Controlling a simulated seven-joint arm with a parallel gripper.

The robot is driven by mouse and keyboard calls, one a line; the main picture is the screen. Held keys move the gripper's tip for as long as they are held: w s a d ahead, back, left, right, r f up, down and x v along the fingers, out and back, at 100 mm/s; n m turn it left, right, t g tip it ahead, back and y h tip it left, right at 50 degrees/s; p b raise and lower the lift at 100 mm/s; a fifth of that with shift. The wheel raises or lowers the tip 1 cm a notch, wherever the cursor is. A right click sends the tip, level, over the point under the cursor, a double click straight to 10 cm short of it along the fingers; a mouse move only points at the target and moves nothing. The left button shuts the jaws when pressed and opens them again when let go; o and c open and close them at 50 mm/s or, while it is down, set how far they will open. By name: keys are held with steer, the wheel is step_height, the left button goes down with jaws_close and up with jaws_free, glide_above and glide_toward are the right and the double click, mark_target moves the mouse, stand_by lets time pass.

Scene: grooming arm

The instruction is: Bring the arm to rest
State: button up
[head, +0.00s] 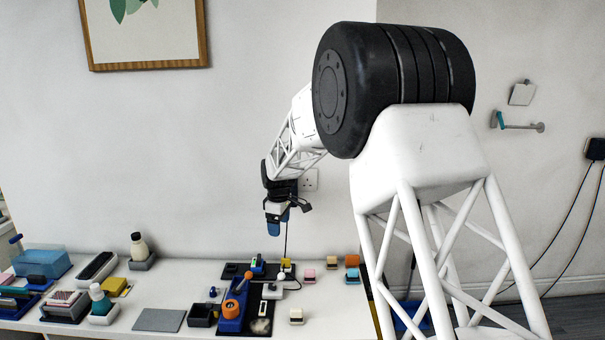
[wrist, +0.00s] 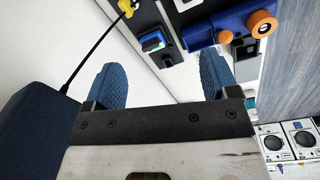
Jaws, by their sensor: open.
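My gripper (head: 277,222) hangs from my white lattice arm above the back of the white table (head: 205,272), clear of the objects. In the wrist view my gripper (wrist: 163,85) shows two blue ribbed fingers spread wide apart with nothing between them. The gripper is open and empty. Below it stands a blue device with orange knobs (head: 234,308) on a dark mat. The same blue and orange device also shows at the top of the wrist view (wrist: 235,25).
A blue box (head: 42,263), a bottle (head: 139,246) and a grey pad (head: 159,320) are on the table's left. Small coloured blocks (head: 352,262) stand at the right. A thin dark cable (head: 286,240) rises near my gripper. A framed picture (head: 145,66) hangs on the wall.

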steer(key=s+d+r+m, duration=0.2)
steer(key=s+d+r, duration=0.35)
steer(key=s, duration=0.35)
steer(key=s+d+r+m+t, duration=0.1)
steer(key=s+d+r+m, duration=0.25)
steer(key=s+d, duration=0.4)
steer(key=s+d+r+m, duration=0.2)
steer(key=s+d+r, duration=0.3)
steer(key=s, duration=0.6)
steer(key=s+d+f+m, duration=0.1)
steer(key=s+d+m, duration=0.1)
steer(key=s, duration=0.7)
steer(key=s+d+f+m, duration=0.1)
steer(key=s+d+m, duration=0.2)
steer(key=s, duration=0.7)
steer(key=s+d+f+m+t, duration=0.1)
steer(key=s+d+m, duration=0.1)
steer(key=s, duration=0.8)
steer(key=shift+s+d+f, duration=0.15)
steer(key=shift+d+f, duration=0.2)
steer(key=shift+d, duration=0.25)
